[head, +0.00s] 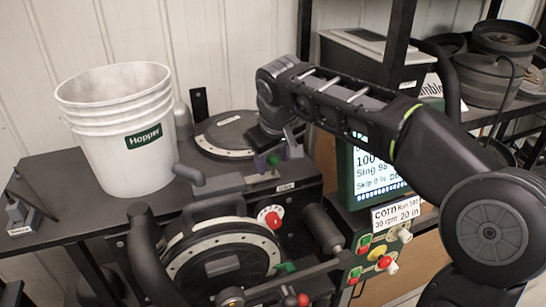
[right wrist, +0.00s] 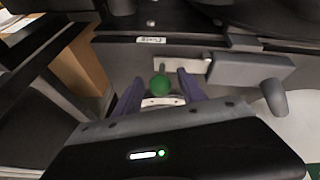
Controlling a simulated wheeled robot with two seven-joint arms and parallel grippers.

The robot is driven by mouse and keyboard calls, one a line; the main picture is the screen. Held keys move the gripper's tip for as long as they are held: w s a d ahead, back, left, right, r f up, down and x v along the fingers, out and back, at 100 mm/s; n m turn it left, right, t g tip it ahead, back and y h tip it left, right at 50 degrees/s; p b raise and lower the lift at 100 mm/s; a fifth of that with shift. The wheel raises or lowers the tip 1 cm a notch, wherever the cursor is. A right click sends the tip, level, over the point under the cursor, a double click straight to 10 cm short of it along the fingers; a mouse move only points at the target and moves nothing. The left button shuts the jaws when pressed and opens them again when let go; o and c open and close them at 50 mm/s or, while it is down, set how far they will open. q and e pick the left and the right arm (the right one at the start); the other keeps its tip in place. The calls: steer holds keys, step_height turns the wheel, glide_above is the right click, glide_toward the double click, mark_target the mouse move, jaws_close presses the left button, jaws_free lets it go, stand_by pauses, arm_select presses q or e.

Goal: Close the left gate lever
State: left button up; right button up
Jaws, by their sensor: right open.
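A lever with a green ball knob (head: 273,160) sits on the rear part of the seed meter, beside the rear round disc. In the right wrist view the green knob (right wrist: 161,84) stands between my two purple fingers, in front of a short metal plate (right wrist: 187,66). My right gripper (head: 279,156) is open at the knob, with a finger on either side; I cannot tell whether either finger touches it. The frames do not clearly show whether this is the left gate lever or how its gate stands. My left gripper is not in view.
A white Hopper bucket (head: 118,115) stands on the dark table at left. A front disc (head: 221,254), a red-centred dial (head: 271,216) and a red knob (head: 303,299) are nearer. A lit display (head: 372,170) stands right, below my right arm. A grey handle block (right wrist: 250,70) lies beside the metal plate.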

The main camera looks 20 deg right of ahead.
jaws_close()
stand_by(0.5)
stand_by(0.9)
